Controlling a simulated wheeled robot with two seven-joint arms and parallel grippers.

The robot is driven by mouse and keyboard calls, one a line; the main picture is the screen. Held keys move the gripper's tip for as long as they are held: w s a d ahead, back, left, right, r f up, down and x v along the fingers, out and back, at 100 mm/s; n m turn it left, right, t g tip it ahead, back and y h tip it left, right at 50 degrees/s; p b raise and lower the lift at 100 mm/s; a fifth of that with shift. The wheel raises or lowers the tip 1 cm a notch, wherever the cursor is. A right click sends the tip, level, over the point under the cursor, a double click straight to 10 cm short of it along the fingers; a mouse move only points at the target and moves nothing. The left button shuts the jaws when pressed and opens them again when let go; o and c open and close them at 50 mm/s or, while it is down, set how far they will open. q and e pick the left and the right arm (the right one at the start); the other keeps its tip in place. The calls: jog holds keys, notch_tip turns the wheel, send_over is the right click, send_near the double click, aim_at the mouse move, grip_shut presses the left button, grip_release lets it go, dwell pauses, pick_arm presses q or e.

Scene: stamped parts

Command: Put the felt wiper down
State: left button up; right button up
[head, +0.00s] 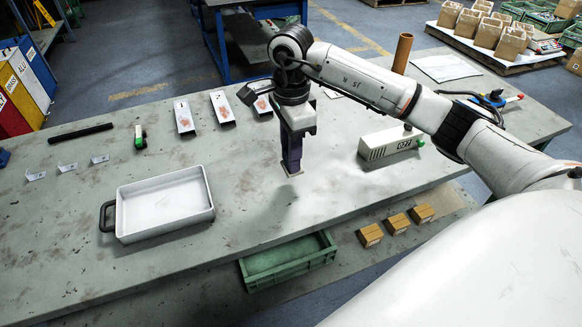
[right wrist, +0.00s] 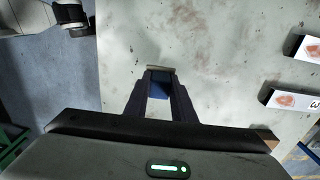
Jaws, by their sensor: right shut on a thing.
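My right gripper (head: 292,168) points down over the middle of the grey table (head: 330,217). It is shut on the felt wiper, whose pale edge (head: 295,174) shows just below the fingertips. In the right wrist view, the gripper (right wrist: 160,84) has the wiper's blue body (right wrist: 158,92) between its fingers, with a beige strip at the far end. The fingers hide most of the wiper in the head view. It looks close to the tabletop; I cannot tell whether it touches. My left gripper is not in view.
A white tray (head: 122,222) stands left. Numbered plates with reddish smears (head: 184,116) lie behind, beside a small green-and-black item (head: 140,138) and black bar (head: 80,133). A white device (head: 391,142) and brown tube (head: 402,53) stand right. Table around the gripper is clear.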

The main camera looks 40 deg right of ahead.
notch_tip(320, 180, down, 4)
jog(key=shift+r, duration=0.1)
jog(key=shift+f, duration=0.25)
jog(key=o, duration=0.9)
jog(key=shift+o, duration=0.3)
jog(key=shift+r, duration=0.15)
jog(key=shift+r, duration=0.3)
notch_tip(320, 180, up, 12)
jog(key=shift+f+b, duration=0.25)
jog(key=shift+b, duration=0.05)
jog(key=shift+s+f, duration=0.1)
